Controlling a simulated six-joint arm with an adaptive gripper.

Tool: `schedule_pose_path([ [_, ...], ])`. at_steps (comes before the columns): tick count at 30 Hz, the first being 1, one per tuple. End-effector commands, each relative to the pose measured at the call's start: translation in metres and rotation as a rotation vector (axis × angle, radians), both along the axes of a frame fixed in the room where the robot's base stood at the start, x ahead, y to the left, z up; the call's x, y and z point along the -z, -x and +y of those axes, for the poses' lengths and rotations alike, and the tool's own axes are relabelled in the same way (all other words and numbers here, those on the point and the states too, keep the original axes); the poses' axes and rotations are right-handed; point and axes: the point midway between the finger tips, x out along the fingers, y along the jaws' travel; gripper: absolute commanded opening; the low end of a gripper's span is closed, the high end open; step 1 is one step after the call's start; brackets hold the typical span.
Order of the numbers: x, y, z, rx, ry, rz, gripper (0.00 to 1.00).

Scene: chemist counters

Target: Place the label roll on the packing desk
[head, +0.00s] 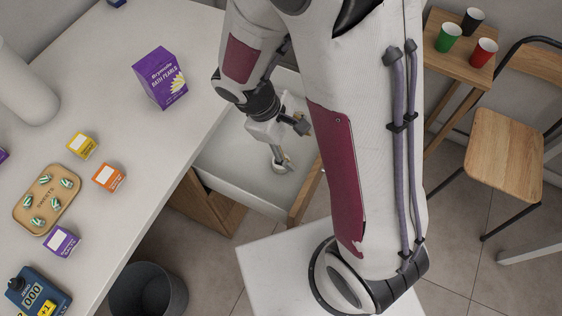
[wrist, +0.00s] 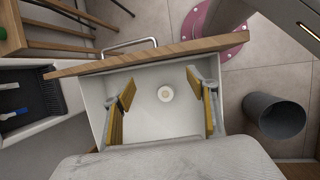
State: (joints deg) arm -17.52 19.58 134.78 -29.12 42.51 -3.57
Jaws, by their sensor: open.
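Nothing is held. A long white counter (head: 110,100) stands left of the drawer; I cannot tell whether it is the packing desk.
The counter bears a purple carton (head: 160,78), a sweets tray (head: 48,199), small boxes and a blue device (head: 38,292). A dark bin (head: 148,290) stands on the floor. The drawer's walls and wooden front (wrist: 150,54) surround my fingers. A chair (head: 503,145) stands at right.

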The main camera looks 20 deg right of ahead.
Motion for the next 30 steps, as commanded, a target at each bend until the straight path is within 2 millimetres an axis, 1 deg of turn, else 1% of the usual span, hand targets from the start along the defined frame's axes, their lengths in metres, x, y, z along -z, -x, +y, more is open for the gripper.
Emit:
schedule_pose_path([
  [1,0.008,-0.001,0.0,-0.029,0.01,0.018,0.58],
  [8,0.043,-0.011,0.001,-0.181,0.047,0.082,0.58],
  [21,0.117,-0.029,0.008,-0.517,0.075,0.203,0.58],
  [27,0.146,-0.04,0.014,-0.679,0.064,0.236,0.58],
  [30,0.154,-0.051,0.019,-0.755,0.051,0.234,0.58],
])
